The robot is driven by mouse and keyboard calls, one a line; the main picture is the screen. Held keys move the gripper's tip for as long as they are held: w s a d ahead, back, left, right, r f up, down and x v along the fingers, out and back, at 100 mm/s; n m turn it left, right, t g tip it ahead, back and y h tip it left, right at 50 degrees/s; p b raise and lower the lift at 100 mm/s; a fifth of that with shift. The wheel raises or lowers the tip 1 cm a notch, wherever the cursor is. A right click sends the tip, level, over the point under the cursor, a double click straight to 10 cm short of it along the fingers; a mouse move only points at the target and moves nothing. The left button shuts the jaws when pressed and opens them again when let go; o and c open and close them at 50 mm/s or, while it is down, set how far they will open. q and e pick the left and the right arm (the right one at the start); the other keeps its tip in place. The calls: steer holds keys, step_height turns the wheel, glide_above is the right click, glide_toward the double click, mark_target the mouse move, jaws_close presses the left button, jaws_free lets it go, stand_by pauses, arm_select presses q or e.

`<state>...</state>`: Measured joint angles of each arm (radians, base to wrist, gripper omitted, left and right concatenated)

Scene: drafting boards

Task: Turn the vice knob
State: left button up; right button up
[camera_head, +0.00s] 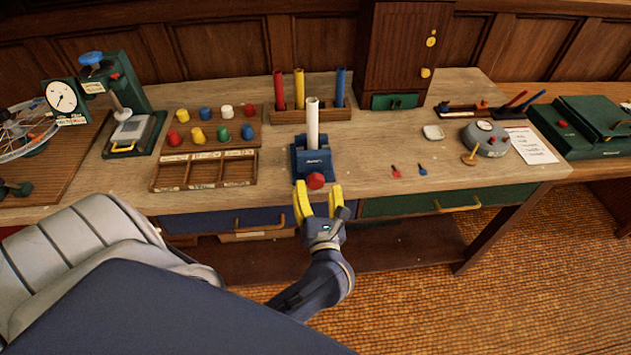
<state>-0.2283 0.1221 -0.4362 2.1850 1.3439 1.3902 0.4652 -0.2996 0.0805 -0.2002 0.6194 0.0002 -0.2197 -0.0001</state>
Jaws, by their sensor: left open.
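The blue vice (312,160) stands upright near the front edge of the workbench, a little left of the picture's middle. A white rod or tube (312,122) stands upright in it. Its red knob (316,181) faces the front, at the bench edge. My left gripper (319,199) has yellow fingertips and is open just in front of and below the knob. The left fingertip is close beside the knob; I cannot tell whether it touches. My right gripper is not in view.
Behind the vice a wooden holder (290,116) carries red, yellow and blue tubes. To the left are a peg board (220,135) and an empty divided tray (203,183). Small red and blue pieces lie right of the vice. Drawers (410,204) run below the bench edge.

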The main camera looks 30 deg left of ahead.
arm_select(q)
steer(key=v, duration=0.8)
steer(key=w+d+r+t+h, duration=0.1)
steer(key=w+d+r+t, duration=0.1)
steer(key=d+r+t, duration=0.15)
steer(key=n+g+y, duration=0.1)
steer(key=n+g, duration=0.3)
steer(key=n, duration=0.2)
glide_toward(316, 184)
steer(key=shift+t, duration=0.25)
steer(key=x, duration=1.1)
steer(key=shift+s+a+f, duration=0.1)
steer(key=shift+a+f, duration=0.05)
steer(key=shift+f, duration=0.05)
